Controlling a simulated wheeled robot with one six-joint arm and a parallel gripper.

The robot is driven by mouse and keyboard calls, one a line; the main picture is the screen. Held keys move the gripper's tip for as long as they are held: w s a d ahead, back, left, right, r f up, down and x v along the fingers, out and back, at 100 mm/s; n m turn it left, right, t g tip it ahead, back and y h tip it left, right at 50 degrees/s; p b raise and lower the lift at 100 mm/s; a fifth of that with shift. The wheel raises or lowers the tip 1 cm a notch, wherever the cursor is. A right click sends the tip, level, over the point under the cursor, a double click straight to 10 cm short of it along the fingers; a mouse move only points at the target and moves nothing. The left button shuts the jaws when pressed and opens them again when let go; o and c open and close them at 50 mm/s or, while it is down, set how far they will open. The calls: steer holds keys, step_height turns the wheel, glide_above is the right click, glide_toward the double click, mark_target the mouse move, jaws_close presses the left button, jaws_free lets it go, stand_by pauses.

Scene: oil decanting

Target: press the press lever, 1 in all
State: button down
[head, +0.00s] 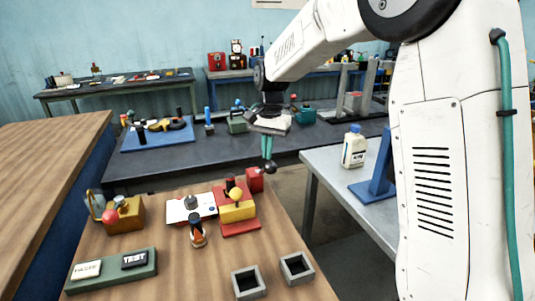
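My gripper (268,165) hangs from the arm in the middle of the head view, its teal fingers pointing down. The fingers look close together with nothing between them. It is above and a little behind the brown table's far right corner. A red and yellow block device (238,211) with a yellow ball knob (236,194) stands below and left of the gripper, apart from it. A brown block device (125,215) with a red ball knob (110,216) stands at the left. I cannot tell for sure which device carries the press lever.
A white plate (180,210), a small dark-topped bottle (197,232), a green tray (88,274) with labelled blocks and two grey open boxes (249,283) (296,268) share the table. A white bottle (353,147) and blue stand (379,172) are on the right bench.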

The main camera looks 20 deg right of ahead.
steer(key=shift+w+r, duration=1.2)
steer(key=shift+w, duration=0.1)
steer(key=w+r, duration=0.1)
steer(key=w, duration=0.1)
steer(key=w+r, duration=0.1)
steer(key=r, duration=0.1)
steer(key=shift+w+r, duration=0.15)
steer(key=shift+w, duration=0.2)
stand_by(0.4)
